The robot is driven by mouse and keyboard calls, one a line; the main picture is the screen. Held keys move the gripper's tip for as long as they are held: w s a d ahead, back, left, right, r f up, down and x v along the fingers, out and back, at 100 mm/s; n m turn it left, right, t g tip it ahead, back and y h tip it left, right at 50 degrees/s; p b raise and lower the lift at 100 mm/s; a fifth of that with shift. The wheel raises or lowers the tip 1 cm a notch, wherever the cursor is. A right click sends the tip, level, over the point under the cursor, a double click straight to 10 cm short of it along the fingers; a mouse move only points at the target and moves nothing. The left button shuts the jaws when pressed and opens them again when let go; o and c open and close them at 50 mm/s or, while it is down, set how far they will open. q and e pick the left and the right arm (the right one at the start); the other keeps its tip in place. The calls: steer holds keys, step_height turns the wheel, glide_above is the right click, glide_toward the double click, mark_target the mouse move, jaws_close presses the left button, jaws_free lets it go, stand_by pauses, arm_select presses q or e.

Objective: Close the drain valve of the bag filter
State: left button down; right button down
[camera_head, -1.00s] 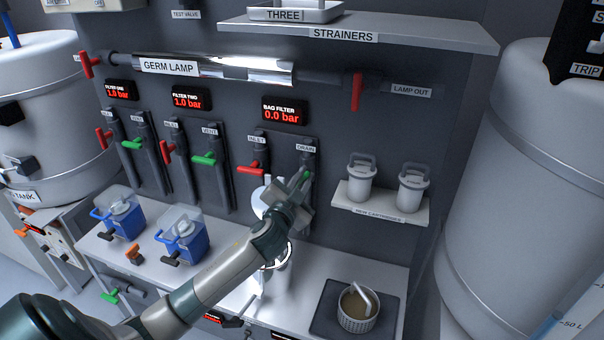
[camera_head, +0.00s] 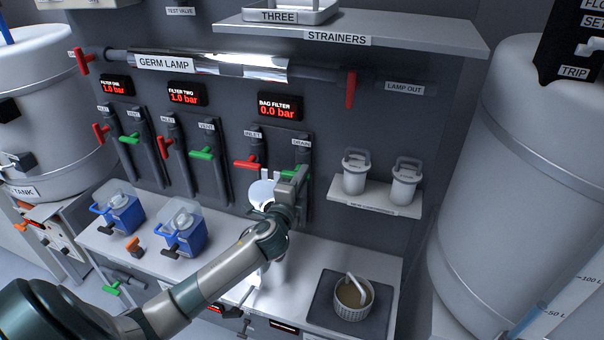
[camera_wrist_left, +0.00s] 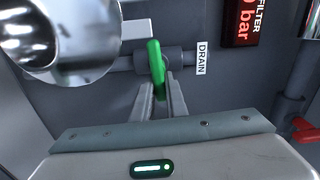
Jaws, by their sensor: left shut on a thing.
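The drain valve's green handle (camera_head: 287,171) sits on the right pipe under the bag filter display (camera_head: 281,108), and it lies across the pipe. The handle also shows in the left wrist view (camera_wrist_left: 156,62), with the DRAIN label (camera_wrist_left: 202,58) beside it. My left gripper (camera_wrist_left: 158,98) is shut on the handle's free end, one finger on each side. In the head view my left gripper (camera_head: 288,180) is in front of the lower part of the drain pipe and partly hides the handle. My right gripper is not in view.
The red inlet handle (camera_head: 249,163) is just left of my gripper. The shiny bag filter housing (camera_head: 262,192) stands below it. A shelf with two new cartridges (camera_head: 368,204) is at the right. A strainer pot (camera_head: 353,298) sits on the bench.

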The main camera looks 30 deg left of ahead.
arm_select(q)
steer(key=shift+f+m, duration=0.1)
steer(key=shift+m, duration=0.3)
steer(key=c, duration=1.8)
jaws_free()
steer(key=shift+o, duration=0.2)
steer(key=b+v, duration=0.5)
steer(key=v, duration=1.2)
steer(key=shift+s, duration=0.2)
